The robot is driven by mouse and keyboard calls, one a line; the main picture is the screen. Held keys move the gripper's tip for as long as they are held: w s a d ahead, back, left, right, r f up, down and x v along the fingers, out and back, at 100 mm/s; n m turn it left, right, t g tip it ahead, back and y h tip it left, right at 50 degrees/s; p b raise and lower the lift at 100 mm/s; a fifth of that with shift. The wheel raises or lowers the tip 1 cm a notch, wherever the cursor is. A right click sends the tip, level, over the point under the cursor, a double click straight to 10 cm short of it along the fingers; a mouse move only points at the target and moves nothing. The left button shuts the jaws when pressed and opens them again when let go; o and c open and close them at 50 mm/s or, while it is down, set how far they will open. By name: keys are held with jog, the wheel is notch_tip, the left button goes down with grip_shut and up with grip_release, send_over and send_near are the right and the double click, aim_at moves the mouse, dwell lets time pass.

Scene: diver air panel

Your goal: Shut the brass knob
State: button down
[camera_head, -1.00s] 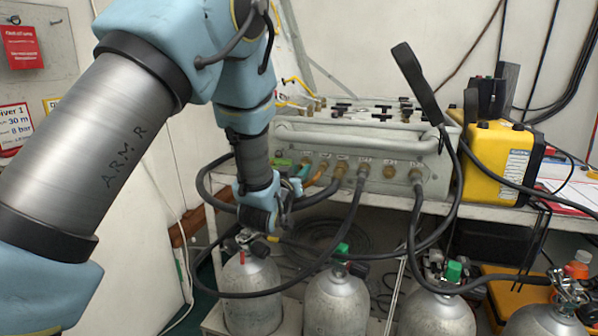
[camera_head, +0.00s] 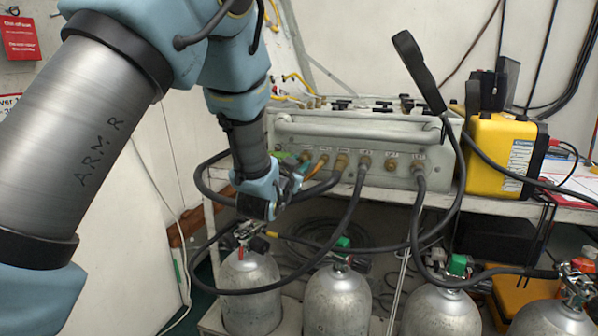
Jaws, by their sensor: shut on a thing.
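The grey air panel (camera_head: 400,150) stands on a white shelf, with a row of brass fittings on its front face. My arm reaches down from the upper left to the panel's left end. My gripper (camera_head: 292,186) is small in view, close in front of the leftmost fittings and above the leftmost cylinder. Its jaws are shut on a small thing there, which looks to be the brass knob. The knob is mostly hidden by the jaws and wrist, so its turned position cannot be seen. A brass fitting (camera_head: 341,160) with a hose shows just right of the gripper.
Several grey cylinders (camera_head: 337,300) stand below the shelf, with valves on top. Black hoses (camera_head: 350,215) loop from the panel down past my gripper. A yellow case (camera_head: 497,155) stands right of the panel. A wall closes off the left.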

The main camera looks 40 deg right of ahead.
jog(key=m+b, duration=0.3)
jog(key=m, duration=0.3)
jog(key=shift+f, duration=0.1)
jog(key=m+b, duration=0.1)
jog(key=m, duration=0.4)
jog(key=shift+s+m, duration=0.1)
jog(key=shift+m, duration=0.3)
jog(key=c, duration=0.6)
grip_release()
jog(key=shift+c, duration=0.2)
jog(key=b+v, duration=0.1)
jog(key=v, duration=0.9)
jog(key=shift+s+a, duration=0.25)
